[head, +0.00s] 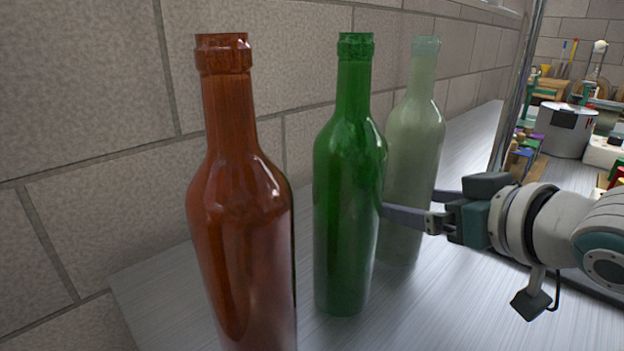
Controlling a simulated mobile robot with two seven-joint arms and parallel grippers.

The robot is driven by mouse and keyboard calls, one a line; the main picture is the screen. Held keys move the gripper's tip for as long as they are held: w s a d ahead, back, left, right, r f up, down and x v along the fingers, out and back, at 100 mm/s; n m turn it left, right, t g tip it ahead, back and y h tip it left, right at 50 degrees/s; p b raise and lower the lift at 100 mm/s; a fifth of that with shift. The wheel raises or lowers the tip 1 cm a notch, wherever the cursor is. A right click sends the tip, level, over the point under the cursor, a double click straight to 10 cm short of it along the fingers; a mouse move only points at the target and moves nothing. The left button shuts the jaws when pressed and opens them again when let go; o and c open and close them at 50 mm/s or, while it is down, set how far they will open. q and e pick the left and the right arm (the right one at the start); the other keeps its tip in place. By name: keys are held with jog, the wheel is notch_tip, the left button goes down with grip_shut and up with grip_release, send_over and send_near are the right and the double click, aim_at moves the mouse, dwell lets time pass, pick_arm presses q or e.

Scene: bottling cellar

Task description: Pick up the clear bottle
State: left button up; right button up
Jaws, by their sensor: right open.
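The clear bottle (412,135) is pale, see-through and greenish. It stands upright on the metal shelf (470,290), behind and to the right of the green bottle (348,175). My right gripper (412,204) comes in from the right at the height of the clear bottle's body and is open. One finger passes in front of the clear bottle, its tip at the green bottle's right edge. The other finger runs behind the clear bottle, its tip hidden. I cannot tell whether either finger touches glass. My left gripper is not in view.
A brown-red bottle (240,210) stands nearest, left of the green one. A block wall (90,100) runs behind the bottles. A metal post (515,85) rises at the right. Beyond it are a grey pot (566,138) and clutter. The shelf's front right is clear.

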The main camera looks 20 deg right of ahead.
jog(key=x, duration=0.4)
jog(key=shift+s+f+b, duration=0.1)
jog(key=shift+f+b, duration=0.15)
jog(key=shift+b, duration=0.15)
jog(key=shift+r, duration=0.1)
grip_shut()
